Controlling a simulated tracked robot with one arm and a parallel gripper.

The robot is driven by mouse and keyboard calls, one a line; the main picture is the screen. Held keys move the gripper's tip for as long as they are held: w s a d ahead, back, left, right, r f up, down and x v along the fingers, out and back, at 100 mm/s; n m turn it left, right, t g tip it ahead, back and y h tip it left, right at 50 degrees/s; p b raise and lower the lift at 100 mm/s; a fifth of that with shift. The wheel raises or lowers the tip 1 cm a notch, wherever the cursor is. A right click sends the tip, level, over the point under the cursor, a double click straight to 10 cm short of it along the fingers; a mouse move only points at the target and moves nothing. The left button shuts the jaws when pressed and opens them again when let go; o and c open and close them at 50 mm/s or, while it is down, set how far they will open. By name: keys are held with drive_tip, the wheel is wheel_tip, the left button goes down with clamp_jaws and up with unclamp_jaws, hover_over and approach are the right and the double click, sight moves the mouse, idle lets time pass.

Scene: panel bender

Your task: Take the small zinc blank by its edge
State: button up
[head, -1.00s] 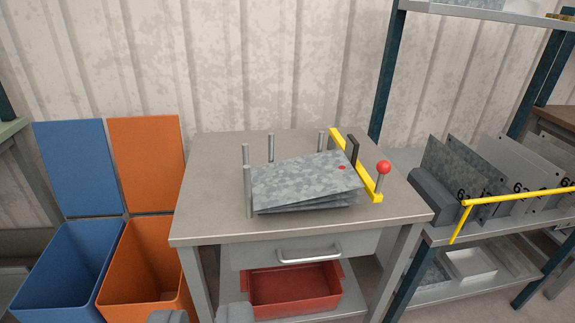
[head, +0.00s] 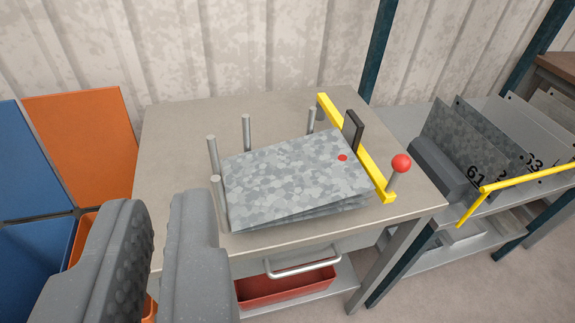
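A stack of grey mottled zinc blanks (head: 290,175) lies on the table, slightly fanned at its front and right edges. The top blank has a red dot near its right end. Metal posts stand at the stack's left and back. A yellow bar (head: 355,150) with a black block and a red-knobbed lever (head: 400,163) stands along its right side. My gripper (head: 165,205) shows at the lower left, in front of and left of the stack. Its two grey fingers are apart with an empty gap, not touching the blanks.
The table (head: 175,135) has bare room left of and behind the stack. A drawer handle (head: 303,263) juts from its front, above a red bin (head: 285,287). Blue (head: 30,160) and orange (head: 85,140) bins stand left. A shelf with numbered plates (head: 465,150) and a yellow rail is at right.

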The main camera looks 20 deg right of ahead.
drive_tip(key=w+d+f+n+t+h+p, duration=0.1)
drive_tip(key=w+d+f+n+h+p, duration=0.2)
drive_tip(key=w+d+n, duration=0.45)
drive_tip(key=w+d+f+n+t+h+p, duration=0.1)
drive_tip(key=w+d+f+n+t+p, duration=0.25)
drive_tip(key=w+d, duration=0.65)
drive_tip(key=n+g+y+p, duration=0.35)
drive_tip(key=n+y, duration=0.55)
drive_tip(key=n, duration=0.3)
approach(329, 204)
drive_tip(key=b+x, duration=0.1)
drive_tip(key=x, duration=0.3)
drive_tip(key=shift+w, duration=0.1)
drive_tip(key=b+x, duration=0.2)
drive_tip(key=x, duration=0.2)
drive_tip(key=shift+w+a+f, duration=0.1)
drive_tip(key=shift+w+f, duration=0.05)
drive_tip(key=shift+w, duration=0.15)
drive_tip(key=shift+w+a, duration=0.1)
drive_tip(key=shift+w, duration=0.2)
drive_tip(key=shift+c, duration=0.3)
